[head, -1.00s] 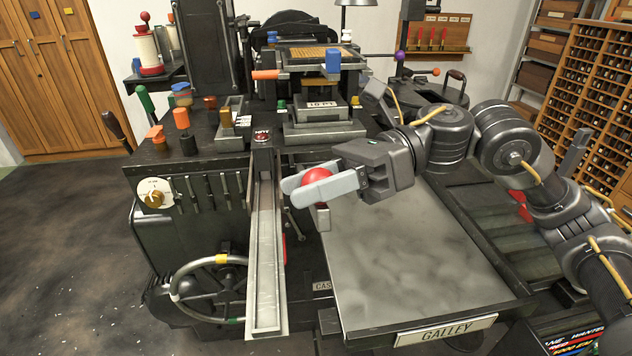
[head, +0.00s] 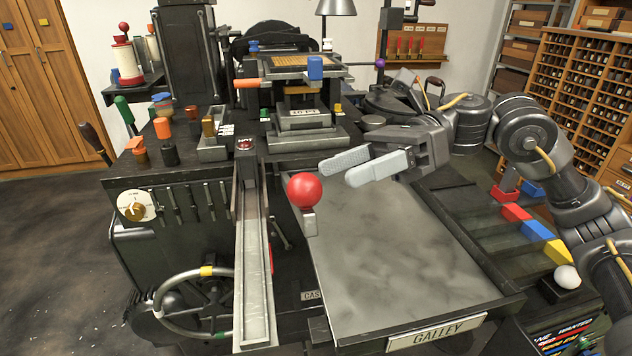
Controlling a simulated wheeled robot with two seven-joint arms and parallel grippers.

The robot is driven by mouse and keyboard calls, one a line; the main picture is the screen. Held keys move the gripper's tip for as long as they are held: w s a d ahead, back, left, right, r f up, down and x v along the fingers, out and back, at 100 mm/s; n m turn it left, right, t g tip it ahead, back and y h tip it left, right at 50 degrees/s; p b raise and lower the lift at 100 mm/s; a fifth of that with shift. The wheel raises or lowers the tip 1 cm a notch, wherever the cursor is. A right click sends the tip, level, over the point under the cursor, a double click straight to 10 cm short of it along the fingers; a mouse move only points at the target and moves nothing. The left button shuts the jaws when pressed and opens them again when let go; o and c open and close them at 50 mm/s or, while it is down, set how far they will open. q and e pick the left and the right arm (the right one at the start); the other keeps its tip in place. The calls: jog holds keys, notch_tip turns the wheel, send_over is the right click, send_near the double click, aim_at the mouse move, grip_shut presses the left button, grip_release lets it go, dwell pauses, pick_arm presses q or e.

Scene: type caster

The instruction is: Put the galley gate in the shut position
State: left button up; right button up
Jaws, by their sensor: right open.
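A red ball knob (head: 305,190) stands on a small grey metal block (head: 309,222) at the upper left edge of the grey galley tray (head: 400,250). I take this knob to be the galley gate's handle; the gate's exact position is hard to tell. My right gripper (head: 362,169) is open and empty, up and to the right of the knob. Its two pale fingers are apart and clear of the knob, above the far end of the tray. My left gripper is not in view.
A long metal channel (head: 256,270) runs left of the tray. A handwheel (head: 195,305) is at the lower left. The raised press head (head: 305,115) is behind the gripper. Coloured blocks (head: 537,230) line the right side. The tray surface is bare.

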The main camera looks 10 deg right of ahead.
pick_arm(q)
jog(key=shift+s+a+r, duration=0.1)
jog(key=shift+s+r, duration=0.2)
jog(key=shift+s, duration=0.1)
pick_arm(e)
jog(key=v, duration=0.2)
jog(key=shift+w+d, duration=0.1)
jog(key=shift+d, duration=0.2)
